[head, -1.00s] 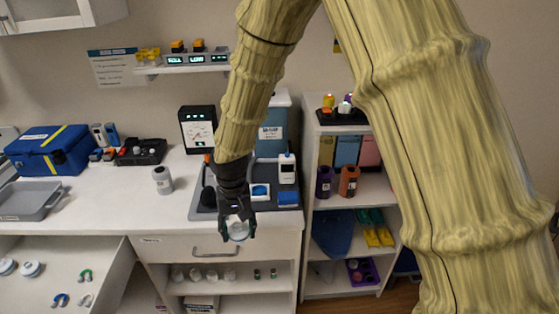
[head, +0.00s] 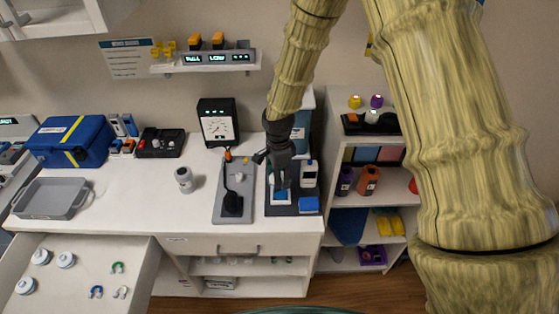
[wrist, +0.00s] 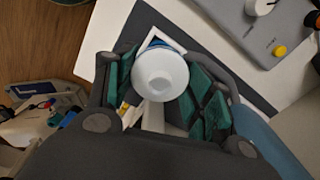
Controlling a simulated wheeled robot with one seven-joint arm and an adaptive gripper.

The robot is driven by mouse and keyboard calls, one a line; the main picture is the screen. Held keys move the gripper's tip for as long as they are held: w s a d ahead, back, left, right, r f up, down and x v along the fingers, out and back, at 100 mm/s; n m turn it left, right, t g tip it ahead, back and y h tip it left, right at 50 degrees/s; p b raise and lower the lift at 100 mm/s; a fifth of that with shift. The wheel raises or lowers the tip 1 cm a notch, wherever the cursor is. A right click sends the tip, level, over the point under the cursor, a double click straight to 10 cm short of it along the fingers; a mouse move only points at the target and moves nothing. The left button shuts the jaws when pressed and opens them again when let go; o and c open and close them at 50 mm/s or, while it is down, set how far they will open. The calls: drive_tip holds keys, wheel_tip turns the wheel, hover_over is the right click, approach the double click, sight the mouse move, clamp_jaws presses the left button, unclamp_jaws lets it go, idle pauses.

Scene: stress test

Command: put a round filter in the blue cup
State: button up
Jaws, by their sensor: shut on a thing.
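My gripper (head: 281,182) is shut on a round white filter (wrist: 160,76). In the wrist view, the filter is a smooth white disc with a raised middle, between the green-padded fingers. In the head view it is mostly hidden by my gripper. The gripper is low over a white square frame (head: 282,198) on a dark mat (head: 308,188). Blue shows inside the frame (wrist: 158,42), behind the filter; I cannot tell whether this is the blue cup or whether the filter touches it. More round white filters (head: 66,260) lie in the open drawer at lower left.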

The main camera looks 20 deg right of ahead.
drive_tip(key=shift+w+d+m, duration=0.15)
drive_tip(key=shift+m, duration=0.15)
drive_tip(key=shift+d+f+b, duration=0.25)
drive_tip(key=shift+f+b, duration=0.2)
drive_tip(key=shift+f, duration=0.2)
drive_tip(key=shift+f+b, duration=0.8)
drive_tip(key=shift+f, duration=0.45)
drive_tip(key=shift+r, duration=0.1)
drive_tip(key=shift+a, duration=0.15)
drive_tip(key=shift+f+b, duration=0.55)
drive_tip(key=shift+f, duration=0.8)
idle(0.5)
drive_tip(key=o, duration=1)
drive_tip(key=shift+c, duration=0.2)
